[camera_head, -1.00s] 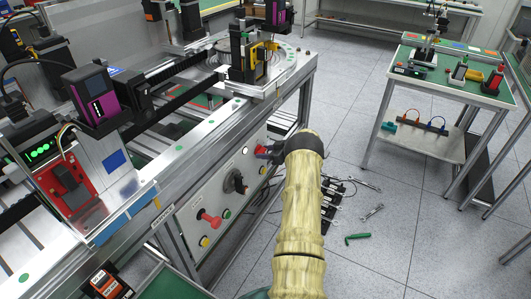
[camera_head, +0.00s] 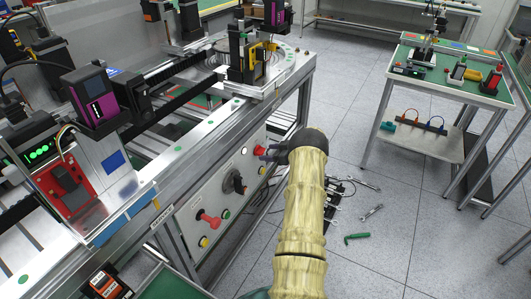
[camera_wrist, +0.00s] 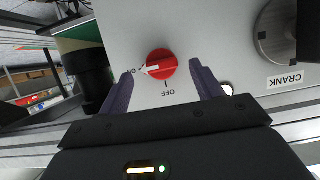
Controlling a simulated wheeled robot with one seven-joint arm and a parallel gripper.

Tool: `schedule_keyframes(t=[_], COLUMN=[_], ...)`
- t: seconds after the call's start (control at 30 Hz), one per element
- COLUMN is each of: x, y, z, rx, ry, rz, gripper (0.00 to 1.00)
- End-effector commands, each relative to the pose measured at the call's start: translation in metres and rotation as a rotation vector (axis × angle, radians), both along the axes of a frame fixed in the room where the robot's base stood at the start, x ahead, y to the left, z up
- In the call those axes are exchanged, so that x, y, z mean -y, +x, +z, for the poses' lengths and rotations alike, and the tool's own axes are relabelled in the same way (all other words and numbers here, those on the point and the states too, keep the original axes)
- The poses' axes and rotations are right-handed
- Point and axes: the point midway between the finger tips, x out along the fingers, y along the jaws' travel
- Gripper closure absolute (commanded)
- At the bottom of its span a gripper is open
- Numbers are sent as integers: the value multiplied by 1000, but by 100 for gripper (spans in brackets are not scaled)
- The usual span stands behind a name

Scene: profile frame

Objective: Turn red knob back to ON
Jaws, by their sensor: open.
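The red knob (camera_wrist: 161,64) is a round dial on the light grey panel in the wrist view. Its white pointer mark points left, toward the tick by the upside-down ON label (camera_wrist: 134,72). The OFF label (camera_wrist: 168,93) is just below the knob in the picture. My gripper (camera_wrist: 161,69) is open, with one dark finger on each side of the knob and visible gaps to both. Contact with the panel cannot be judged.
A dark crank (camera_head: 236,182), also in the wrist view (camera_wrist: 277,32), is beside the knob. A red push-pull handle (camera_head: 208,220) and a yellow button (camera_head: 204,241) are nearer on the panel. A dark cylinder (camera_wrist: 90,72) is close to the left finger. Tools lie on the floor.

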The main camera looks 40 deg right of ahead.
Motion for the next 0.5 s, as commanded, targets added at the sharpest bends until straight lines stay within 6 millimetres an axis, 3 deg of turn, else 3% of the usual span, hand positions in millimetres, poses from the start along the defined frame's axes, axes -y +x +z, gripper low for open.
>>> schedule_keyframes(t=[0.5], x=[39], y=[-89], z=[41], rx=[0], ry=[-1], rz=[-4], gripper=[35])
